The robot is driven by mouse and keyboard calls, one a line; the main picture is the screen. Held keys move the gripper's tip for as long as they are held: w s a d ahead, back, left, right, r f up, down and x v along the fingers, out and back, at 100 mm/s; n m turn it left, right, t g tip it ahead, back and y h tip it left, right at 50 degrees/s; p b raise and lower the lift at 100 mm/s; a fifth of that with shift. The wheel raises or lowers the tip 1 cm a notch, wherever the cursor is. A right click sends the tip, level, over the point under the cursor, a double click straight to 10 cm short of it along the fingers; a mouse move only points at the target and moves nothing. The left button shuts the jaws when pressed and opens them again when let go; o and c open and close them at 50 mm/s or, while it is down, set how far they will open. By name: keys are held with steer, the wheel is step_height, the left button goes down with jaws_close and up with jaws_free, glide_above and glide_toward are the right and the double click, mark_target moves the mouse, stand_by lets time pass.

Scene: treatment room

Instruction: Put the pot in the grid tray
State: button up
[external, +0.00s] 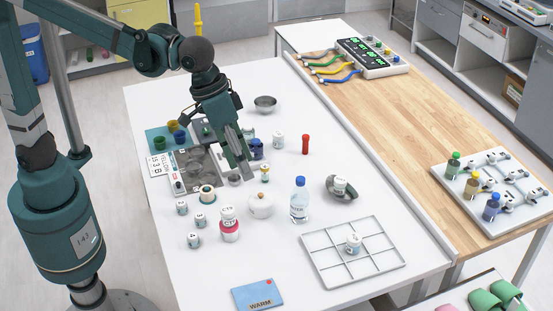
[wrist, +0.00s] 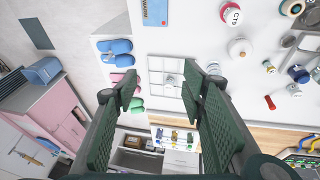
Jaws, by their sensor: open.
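The pot (external: 261,206) is a small, squat white vessel with a knobbed lid, standing upright on the white table. It also appears in the wrist view (wrist: 239,49), right of the gripper. The grid tray (external: 366,276) is a flat, light tray with thin dividers, toward the table's front right. It shows between my fingers in the wrist view (wrist: 151,76). A white labelled jar (external: 353,243) stands near the tray's centre. My gripper (external: 239,158) is open and empty above the table, behind and left of the pot in the external view, apart from it.
A clear blue-capped bottle (external: 299,203) stands right of the pot, and a pink-banded jar (external: 229,226) stands to its left. A dark dish with a jar (external: 343,193) lies behind the tray. Small jars (external: 193,240) stand farther left. A blue card (external: 258,295) lies at the front.

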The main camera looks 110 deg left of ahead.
steer(key=s+d+f+m+t, duration=0.1)
steer(key=s+d+m, duration=0.3)
steer(key=s, duration=1)
steer(key=s+d+f+m+t, duration=0.2)
steer(key=s+d+f+m, duration=0.2)
steer(key=s, duration=1)
steer(key=shift+s+d+f+h, duration=0.2)
steer(key=shift+s+d+h, duration=0.1)
steer(key=shift+d, duration=0.8)
